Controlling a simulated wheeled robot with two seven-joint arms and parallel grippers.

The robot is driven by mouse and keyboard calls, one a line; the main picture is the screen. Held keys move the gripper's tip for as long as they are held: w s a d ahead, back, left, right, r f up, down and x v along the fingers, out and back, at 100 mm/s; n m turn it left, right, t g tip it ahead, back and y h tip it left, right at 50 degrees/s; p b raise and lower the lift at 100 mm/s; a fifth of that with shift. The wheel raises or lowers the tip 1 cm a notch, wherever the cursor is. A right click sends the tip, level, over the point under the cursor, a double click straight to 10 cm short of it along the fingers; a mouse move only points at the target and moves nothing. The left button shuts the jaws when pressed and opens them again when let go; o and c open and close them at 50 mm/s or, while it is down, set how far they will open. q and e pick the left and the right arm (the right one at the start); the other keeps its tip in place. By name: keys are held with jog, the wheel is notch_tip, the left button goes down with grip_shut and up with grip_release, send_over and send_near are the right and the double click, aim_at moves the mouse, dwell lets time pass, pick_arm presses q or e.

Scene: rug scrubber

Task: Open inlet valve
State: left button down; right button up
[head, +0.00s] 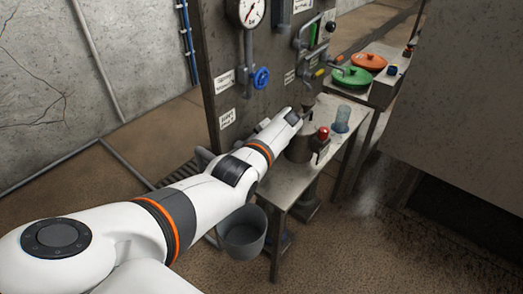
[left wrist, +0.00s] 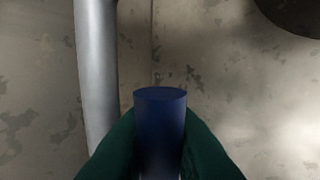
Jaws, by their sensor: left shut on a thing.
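My left arm reaches in from the left in the head view, and its gripper (head: 306,108) is at the lower right part of the grey panel, above the bench. In the left wrist view the two dark green fingers (left wrist: 160,150) are shut on a dark blue cylindrical handle (left wrist: 160,115), with its round end showing. What the handle joins to is hidden. A blue handwheel (head: 261,77) sits on the panel below the gauge, apart from the gripper. I cannot tell which fitting is the inlet valve. My right gripper is not in view.
The metal bench (head: 285,190) holds a grey pot, a red-topped item (head: 323,133) and a bluish clear cup (head: 342,119). A bucket (head: 242,232) stands on the floor below. Orange and green lids (head: 352,77) lie behind. A grey pipe (left wrist: 95,80) runs beside the handle.

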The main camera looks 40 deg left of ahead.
pick_arm(q)
jog(key=shift+s+f+g+b, duration=0.1)
jog(key=shift+f+g+b, duration=0.2)
jog(key=shift+b, duration=0.15)
jog(key=c, duration=1.4)
grip_release()
